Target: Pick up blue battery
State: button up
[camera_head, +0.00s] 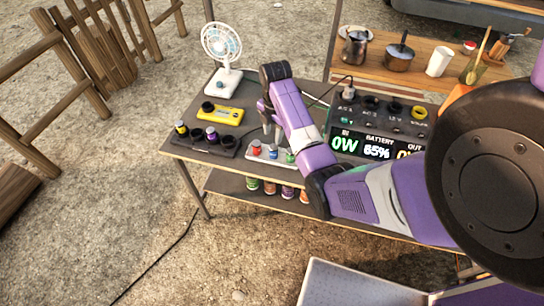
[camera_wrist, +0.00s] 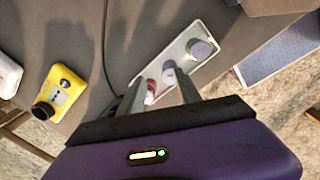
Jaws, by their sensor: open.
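The blue battery (camera_head: 272,152) stands in the middle of a small white tray (camera_head: 278,160) on the table, between a red battery (camera_head: 256,149) and a green one (camera_head: 290,156). In the wrist view the middle battery (camera_wrist: 169,76) shows as a greyish top close to the right finger, with the red one (camera_wrist: 150,91) beside the left finger. My gripper (camera_head: 271,136) is open and empty, pointing down just above the tray. Its fingertips (camera_wrist: 158,80) spread around the red and middle batteries in the picture. I cannot tell their exact height above the batteries.
A yellow device (camera_head: 220,114) and a dark holder (camera_head: 205,145) with yellow and purple batteries are to the left. A white fan (camera_head: 222,55) stands behind. A power station (camera_head: 372,125) stands to the right. Cans (camera_head: 270,188) sit on the lower shelf.

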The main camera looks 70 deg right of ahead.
aim_at(273, 146)
jog(key=shift+s+a+n, duration=0.45)
jog(key=shift+a+n, duration=0.15)
jog(key=shift+n, duration=0.1)
jog(key=shift+f, duration=0.3)
jog(key=f, duration=0.5)
jog(key=f+p, duration=0.1)
jog(key=f, duration=0.1)
jog(key=shift+w+a+f, duration=0.1)
jog(key=shift+a+f, duration=0.05)
jog(key=shift+a, duration=0.1)
jog(key=shift+c, duration=0.4)
grip_shut()
